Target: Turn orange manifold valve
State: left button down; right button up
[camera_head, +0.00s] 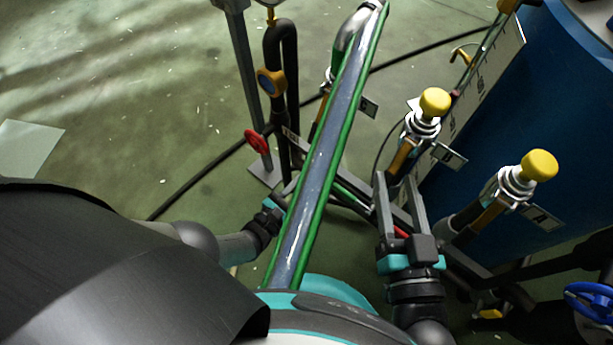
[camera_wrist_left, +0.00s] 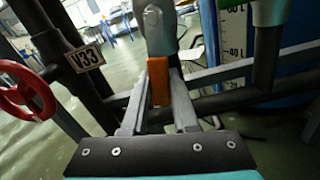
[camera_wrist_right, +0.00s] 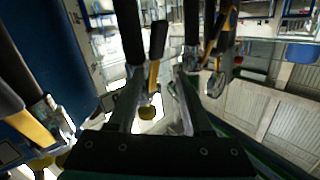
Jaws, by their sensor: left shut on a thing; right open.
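In the left wrist view, an upright orange valve handle (camera_wrist_left: 158,82) stands between the fingers of my left gripper (camera_wrist_left: 160,85), which is shut on it. A silver fitting rises above the handle. In the head view, my left gripper (camera_head: 272,208) is partly hidden behind the green-edged sight tube, so its hold does not show there. My right gripper (camera_head: 400,190) is open, its fingers beside an orange-brown handle (camera_head: 400,157) under a yellow knob (camera_head: 434,102). In the right wrist view, a yellow-orange handle (camera_wrist_right: 155,55) shows between and beyond the open fingers, apparently ungripped.
The green-edged sight tube (camera_head: 330,150) slants between my arms. A second yellow knob (camera_head: 539,166) stands at the right, before the blue tank (camera_head: 500,120). A blue handwheel (camera_head: 590,303) is at lower right.

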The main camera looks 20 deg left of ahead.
pick_arm(q)
jog(key=shift+d+r, duration=0.2)
jog(key=shift+d, duration=0.1)
jog(key=c, duration=1)
grip_release()
jog(key=o, duration=0.3)
jog(key=shift+a+f, duration=0.1)
jog(key=shift+a, duration=0.1)
jog(key=shift+s, duration=0.1)
pick_arm(e)
jog(key=shift+r, duration=0.1)
pick_arm(q)
jog(key=shift+p+v, duration=0.6)
jog(key=shift+v, duration=6.9)
pick_arm(e)
jog(key=shift+w+d+f+n+g+h, duration=0.15)
jog(key=shift+w+d+f+g+h, duration=0.15)
jog(key=shift+g, duration=0.2)
jog(key=shift+w+d+f+n+g+h, duration=0.1)
jog(key=shift+w+d+f+n+g, duration=0.05)
jog(key=shift+f+g, duration=0.3)
jog(key=shift+s+f, duration=0.1)
